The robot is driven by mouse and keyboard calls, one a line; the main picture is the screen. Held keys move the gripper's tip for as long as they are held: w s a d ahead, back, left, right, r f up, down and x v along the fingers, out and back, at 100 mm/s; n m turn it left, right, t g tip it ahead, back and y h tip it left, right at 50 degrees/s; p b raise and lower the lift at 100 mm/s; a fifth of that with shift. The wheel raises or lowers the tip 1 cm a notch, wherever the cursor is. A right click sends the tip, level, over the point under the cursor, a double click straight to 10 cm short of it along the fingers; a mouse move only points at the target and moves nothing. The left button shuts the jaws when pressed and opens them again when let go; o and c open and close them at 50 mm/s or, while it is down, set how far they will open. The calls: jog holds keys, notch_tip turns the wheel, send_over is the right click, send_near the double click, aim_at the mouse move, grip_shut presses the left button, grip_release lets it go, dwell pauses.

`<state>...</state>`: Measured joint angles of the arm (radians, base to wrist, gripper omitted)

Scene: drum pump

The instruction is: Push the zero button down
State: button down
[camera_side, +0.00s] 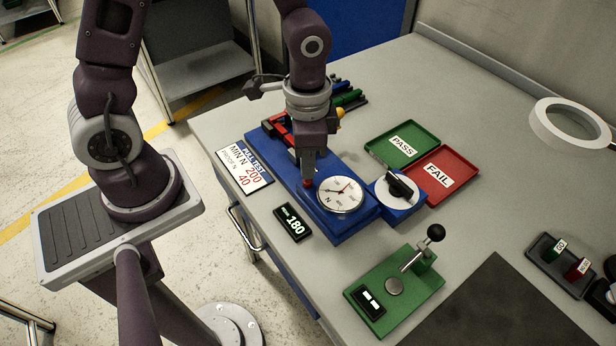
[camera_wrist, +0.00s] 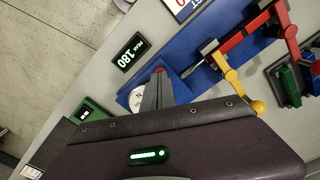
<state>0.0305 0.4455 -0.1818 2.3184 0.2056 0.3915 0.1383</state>
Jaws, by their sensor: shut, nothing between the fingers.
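The zero button appears to be the small red button (camera_side: 308,185) beside the round dial gauge (camera_side: 340,195) on the blue base (camera_side: 361,222). My gripper (camera_side: 307,178) points down with its fingers shut and empty, its tips right at the button. In the wrist view a bit of the red button (camera_wrist: 159,69) shows just past the tips of my gripper (camera_wrist: 158,76), which hide most of it. I cannot tell whether the tips touch it or whether it is pressed. The gauge's white face (camera_wrist: 138,98) is partly hidden there.
A black display reading 180 (camera_side: 293,222) lies left of the gauge. A blue knob unit (camera_side: 397,190) stands right of it. Green PASS (camera_side: 403,145) and red FAIL (camera_side: 441,175) trays lie behind. A green lever fixture (camera_side: 397,290) stands in front.

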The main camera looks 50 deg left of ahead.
aim_at(308, 181)
jog(key=shift+f, duration=1.05)
dwell(0.4)
jog(key=shift+r, duration=3.55)
jog(key=s+a+r+n+t, duration=0.2)
jog(key=s+r+n, duration=0.1)
jog(key=s+r, duration=0.2)
jog(key=s+a+r+n+t, duration=0.2)
jog(key=s+r, duration=0.4)
jog(key=r, duration=0.3)
jog(key=shift+s+a+r+n+t, duration=0.3)
jog(key=shift+r+n+t, duration=0.15)
jog(key=shift+t, duration=0.35)
